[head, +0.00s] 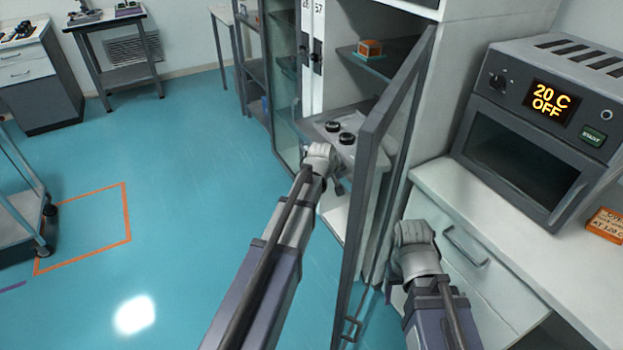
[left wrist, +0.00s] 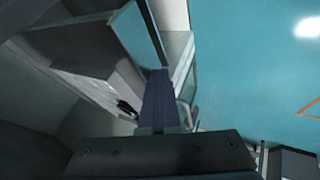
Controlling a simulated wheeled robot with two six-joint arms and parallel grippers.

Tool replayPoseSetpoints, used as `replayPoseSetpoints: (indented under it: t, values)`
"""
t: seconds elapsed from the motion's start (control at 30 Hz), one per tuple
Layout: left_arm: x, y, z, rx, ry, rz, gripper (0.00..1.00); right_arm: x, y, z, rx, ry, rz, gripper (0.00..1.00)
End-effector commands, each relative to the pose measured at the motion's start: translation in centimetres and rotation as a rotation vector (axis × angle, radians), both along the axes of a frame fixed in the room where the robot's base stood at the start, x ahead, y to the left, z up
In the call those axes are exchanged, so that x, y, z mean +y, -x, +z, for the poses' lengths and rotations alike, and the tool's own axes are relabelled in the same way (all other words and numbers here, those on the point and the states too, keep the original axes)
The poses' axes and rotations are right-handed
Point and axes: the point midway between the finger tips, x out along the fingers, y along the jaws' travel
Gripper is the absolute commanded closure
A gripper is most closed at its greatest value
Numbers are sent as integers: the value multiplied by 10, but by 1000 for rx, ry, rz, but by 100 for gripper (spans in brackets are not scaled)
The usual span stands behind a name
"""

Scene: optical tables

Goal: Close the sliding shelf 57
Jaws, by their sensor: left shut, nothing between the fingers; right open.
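The sliding shelf (head: 314,128) is a grey tray in the tall cabinet, below a fixed shelf. It looks pulled out towards the open doorway, and black round items (head: 340,132) sit on it. The label 57 shows on the cabinet's white upright (head: 318,8). My left gripper (head: 339,188) is shut and empty at the shelf's near edge; I cannot tell whether it touches. In the left wrist view its shut fingers (left wrist: 159,100) point towards the cabinet. My right gripper (head: 396,275) is open beside the cabinet's glass door, its fingertips mostly hidden.
The framed glass door (head: 372,150) stands open between my two arms. An orange box (head: 370,47) is on the shelf above. At right, an oven (head: 540,120) stands on a white counter (head: 450,180) with drawers. The blue floor at left is largely clear; a trolley (head: 25,205) stands at its edge.

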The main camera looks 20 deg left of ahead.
Motion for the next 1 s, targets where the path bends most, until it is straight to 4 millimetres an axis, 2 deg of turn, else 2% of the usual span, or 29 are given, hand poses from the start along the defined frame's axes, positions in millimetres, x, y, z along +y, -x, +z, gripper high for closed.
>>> replayPoseSetpoints:
  t: [0.03,0.2,0.5,0.7,1.0]
  values:
    - [-14,-17,0,-1,0,-5,100,0,0,0,0,0,0,36]
    - [-43,-49,0,-1,0,-4,100,0,0,0,0,0,-1,36]
    - [-80,-89,0,-1,1,-2,100,0,0,0,0,0,0,36]
    - [-92,-102,0,-1,-1,0,100,0,0,0,0,0,0,36]
    - [-97,-107,0,-1,-1,0,100,0,0,0,0,0,0,36]
